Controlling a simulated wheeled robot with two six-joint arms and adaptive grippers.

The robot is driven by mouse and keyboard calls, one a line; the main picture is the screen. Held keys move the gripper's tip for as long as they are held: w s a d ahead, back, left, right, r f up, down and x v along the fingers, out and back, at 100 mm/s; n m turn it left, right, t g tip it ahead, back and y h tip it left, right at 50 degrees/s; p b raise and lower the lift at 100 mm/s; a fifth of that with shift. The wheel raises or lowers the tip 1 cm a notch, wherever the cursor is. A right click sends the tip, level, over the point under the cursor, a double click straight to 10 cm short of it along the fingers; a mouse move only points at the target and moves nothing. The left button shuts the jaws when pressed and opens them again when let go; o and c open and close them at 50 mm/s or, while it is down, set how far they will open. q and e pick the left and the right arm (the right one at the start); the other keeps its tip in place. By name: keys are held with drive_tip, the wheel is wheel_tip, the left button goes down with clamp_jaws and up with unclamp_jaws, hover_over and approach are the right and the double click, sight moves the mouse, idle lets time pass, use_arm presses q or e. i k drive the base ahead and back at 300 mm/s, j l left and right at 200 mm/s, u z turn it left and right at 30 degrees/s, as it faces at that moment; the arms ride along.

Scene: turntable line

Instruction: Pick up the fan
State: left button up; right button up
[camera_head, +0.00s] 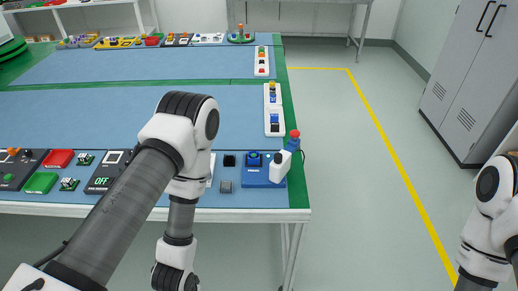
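I cannot make out a fan for certain among the small devices on the table. A blue device (256,171) with a round dial sits near the front right corner. A white, tilted part (280,166) stands at its right side, beside a blue piece with a red top (294,140). My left arm crosses the front of the table and bends down past its front edge; its gripper is out of frame. My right arm shows at the right edge over the floor; its gripper is also out of frame. My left arm hides part of the table front.
The blue-topped table (110,115) has green borders. White panels (273,110) line the right side. A grey cabinet (472,75) stands right; the floor between is clear.

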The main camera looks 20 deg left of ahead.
sight(251, 160)
drive_tip(key=u, duration=1.7)
drive_tip(key=z, duration=1.05)
drive_tip(key=i+l+u, duration=0.15)
drive_tip(key=u, duration=0.25)
drive_tip(key=i+l+u, duration=0.1)
drive_tip(key=u, duration=0.25)
drive_tip(key=l+u, duration=0.4)
drive_tip(key=i+j, duration=0.05)
